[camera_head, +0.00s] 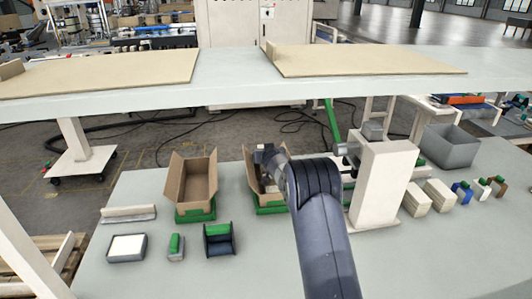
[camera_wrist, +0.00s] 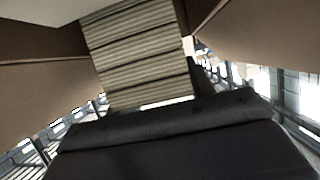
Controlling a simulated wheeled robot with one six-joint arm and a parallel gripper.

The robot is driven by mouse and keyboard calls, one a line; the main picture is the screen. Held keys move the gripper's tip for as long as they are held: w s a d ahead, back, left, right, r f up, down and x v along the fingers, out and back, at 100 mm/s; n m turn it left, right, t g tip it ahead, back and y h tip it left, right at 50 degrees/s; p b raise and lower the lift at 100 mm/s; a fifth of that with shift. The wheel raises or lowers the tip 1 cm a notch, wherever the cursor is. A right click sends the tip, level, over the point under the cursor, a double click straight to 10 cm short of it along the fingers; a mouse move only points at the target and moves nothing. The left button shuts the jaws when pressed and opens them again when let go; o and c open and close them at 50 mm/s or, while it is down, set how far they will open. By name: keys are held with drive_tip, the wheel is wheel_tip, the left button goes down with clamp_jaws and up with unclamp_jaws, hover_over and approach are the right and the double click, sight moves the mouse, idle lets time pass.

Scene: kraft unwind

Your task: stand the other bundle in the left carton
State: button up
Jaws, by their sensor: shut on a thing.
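Two open brown cartons stand on the pale table in the head view, each on a green base. The left carton (camera_head: 196,184) has its flaps spread and looks empty. My gripper (camera_head: 266,156) is over the right carton (camera_head: 255,178), and my arm hides part of that carton. In the wrist view, a bundle (camera_wrist: 140,55) of layered grey-beige corrugated sheets shows between brown carton flaps. My gripper is shut on this bundle. The bundle's far end and its contact with the carton floor are hidden.
A white post-like stand (camera_head: 380,185) is close to the right of my arm. Several small blocks and a grey bin (camera_head: 450,146) lie farther right. A dark holder (camera_head: 219,240) and a white-topped tray (camera_head: 127,247) are at front left. A raised shelf (camera_head: 230,75) crosses behind.

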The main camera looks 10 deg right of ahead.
drive_tip(key=o, duration=1)
drive_tip(key=shift+f, duration=0.1)
drive_tip(key=shift+r+p, duration=0.65)
drive_tip(key=shift+r, duration=0.1)
drive_tip(key=b+v, duration=0.7)
drive_tip(key=v, duration=0.5)
drive_tip(key=shift+f, duration=0.1)
